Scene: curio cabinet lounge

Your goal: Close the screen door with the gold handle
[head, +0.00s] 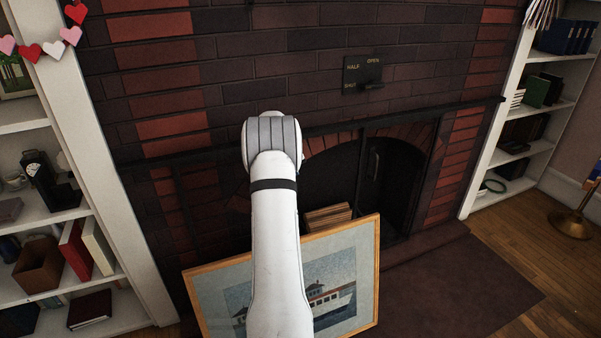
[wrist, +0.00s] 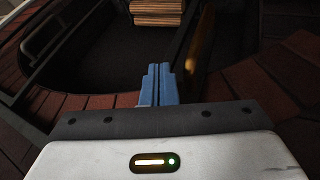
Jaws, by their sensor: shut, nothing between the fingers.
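The gold handle (wrist: 200,45) shows blurred in the wrist view, on or beside the dark slanting edge of a screen door (wrist: 182,40). I do not make it out in the head view, where my arm covers part of the fireplace. My gripper (wrist: 158,70) has blue fingers, pressed together and empty, just left of the gold handle in the wrist view. Whether they touch the door is unclear. Another dark screen door (head: 395,185) with a grey handle (head: 374,165) stands at the right of the arched opening. My fingers are hidden in the head view.
Stacked logs (head: 328,215) lie in the fireplace. A framed ship picture (head: 365,265) leans in front, low and close to my arm. A damper plate (head: 363,75) is on the brick above. Shelves flank the fireplace on the left (head: 125,225) and right (head: 500,130).

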